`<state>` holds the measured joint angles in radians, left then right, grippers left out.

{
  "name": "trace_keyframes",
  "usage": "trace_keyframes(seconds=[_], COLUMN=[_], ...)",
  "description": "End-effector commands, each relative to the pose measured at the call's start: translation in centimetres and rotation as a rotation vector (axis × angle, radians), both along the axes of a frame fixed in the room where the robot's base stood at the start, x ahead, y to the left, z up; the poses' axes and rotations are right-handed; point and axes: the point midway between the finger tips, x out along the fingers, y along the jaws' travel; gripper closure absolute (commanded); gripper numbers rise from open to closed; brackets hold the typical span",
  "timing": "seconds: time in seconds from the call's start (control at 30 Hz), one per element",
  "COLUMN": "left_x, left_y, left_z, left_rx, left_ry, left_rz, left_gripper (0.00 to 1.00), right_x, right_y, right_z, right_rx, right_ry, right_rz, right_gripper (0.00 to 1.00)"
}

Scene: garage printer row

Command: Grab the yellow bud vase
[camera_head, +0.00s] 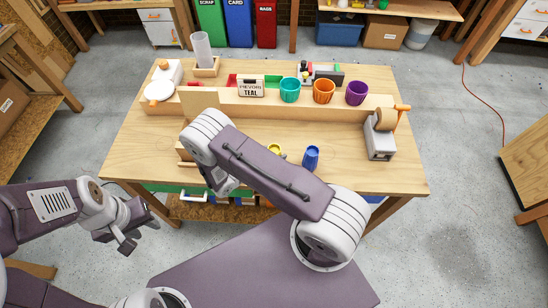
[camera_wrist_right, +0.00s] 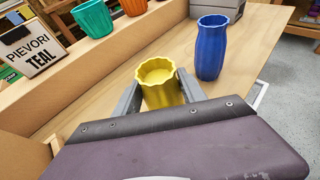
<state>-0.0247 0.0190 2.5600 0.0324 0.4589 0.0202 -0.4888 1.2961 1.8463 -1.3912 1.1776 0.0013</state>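The yellow bud vase (camera_wrist_right: 161,88) has a fluted rim and stands upright between the two fingers of my right gripper (camera_wrist_right: 160,92) in the right wrist view. The fingers lie close along both its sides; whether they press on it cannot be told. Its base is hidden behind the gripper body. In the head view only a bit of the yellow vase (camera_head: 275,152) shows past my right arm, which hides the right gripper. My left gripper (camera_head: 137,235) hangs empty, fingers apart, off the front left of the workbench (camera_head: 400,185).
A blue vase (camera_head: 311,158) stands close to the right of the yellow one. Behind are a ledge with teal (camera_head: 289,90), orange (camera_head: 324,92) and purple (camera_head: 356,93) cups and a sign (camera_head: 250,87). A grey machine (camera_head: 379,137) with a spool stands right. The bench's front right is clear.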

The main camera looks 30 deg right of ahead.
Motion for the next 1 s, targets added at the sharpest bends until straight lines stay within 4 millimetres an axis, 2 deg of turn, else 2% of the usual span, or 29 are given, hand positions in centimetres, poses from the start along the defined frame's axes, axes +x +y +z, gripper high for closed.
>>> trace_keyframes(seconds=[0.03,0.07,0.1,0.37,0.47,0.7,0.8,1.0], left_x=[0.0,0.0,0.0,0.0,0.0,0.0,0.0,0.0], left_y=[0.0,0.0,0.0,0.0,0.0,0.0,0.0,0.0], left_z=[0.0,0.0,0.0,0.0,-0.1,-0.4,-0.4,-0.4], left_rx=[0.0,0.0,0.0,0.0,0.0,0.0,0.0,0.0], left_ry=[0.0,0.0,0.0,0.0,0.0,0.0,0.0,0.0], left_rz=[0.0,0.0,0.0,0.0,0.0,0.0,0.0,0.0], left_gripper=[0.64,0.64,0.64,0.64,0.64,0.64,0.64,0.64], right_x=[0.0,0.0,0.0,0.0,0.1,0.1,0.0,0.0], right_y=[0.0,0.0,0.0,0.0,0.1,0.1,0.0,0.0], right_z=[0.0,0.0,0.0,0.5,1.8,7.4,9.1,10.1], right_rx=[0.0,0.0,-0.001,0.0,0.001,0.003,0.001,-0.001], right_ry=[0.0,0.0,0.0,-0.001,-0.002,-0.006,-0.004,0.0], right_rz=[0.0,0.0,0.0,0.0,0.0,0.0,-0.001,-0.001], right_gripper=[0.82,0.9,0.94,0.94,0.94,0.94,0.94,0.94])
